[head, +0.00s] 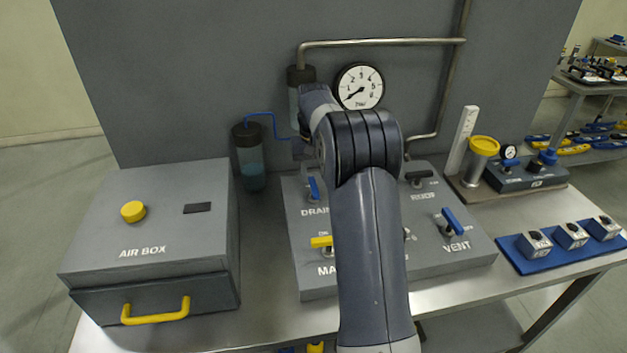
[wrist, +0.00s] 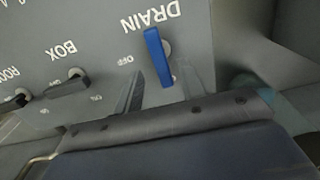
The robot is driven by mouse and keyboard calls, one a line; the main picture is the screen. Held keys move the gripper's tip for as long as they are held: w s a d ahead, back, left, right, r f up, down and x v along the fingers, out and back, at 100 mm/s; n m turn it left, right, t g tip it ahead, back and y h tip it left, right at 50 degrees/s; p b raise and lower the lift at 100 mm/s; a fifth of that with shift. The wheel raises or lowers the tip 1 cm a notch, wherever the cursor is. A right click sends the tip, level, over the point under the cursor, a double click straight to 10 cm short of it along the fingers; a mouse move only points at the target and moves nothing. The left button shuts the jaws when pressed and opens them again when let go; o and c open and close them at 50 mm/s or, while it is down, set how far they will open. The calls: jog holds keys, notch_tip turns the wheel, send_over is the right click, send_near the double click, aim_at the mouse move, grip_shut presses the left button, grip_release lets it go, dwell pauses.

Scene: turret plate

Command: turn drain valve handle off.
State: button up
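The blue drain valve handle (wrist: 157,55) shows in the wrist view under the upside-down DRAIN label. It lies nearly upright in the picture, with the OFF mark to its left. In the head view the drain handle (head: 313,187) shows just left of my arm, on the grey valve panel (head: 318,288). My gripper (wrist: 168,88) appears open, with one dark finger left of the handle and a greyer one to its right. The handle's lower end reaches towards the gap between them; contact cannot be told. My arm hides most of the gripper in the head view.
The panel also bears a yellow handle (head: 321,242), a blue VENT handle (head: 453,221) and a dark ROOF handle (head: 420,175). A dark BOX handle (wrist: 68,87) is near the gripper. The air box (head: 150,215) stands left, and a liquid-filled cylinder (head: 250,160) stands behind.

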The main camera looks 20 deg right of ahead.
aim_at(314, 185)
jog(key=shift+f, duration=1.6)
grip_shut()
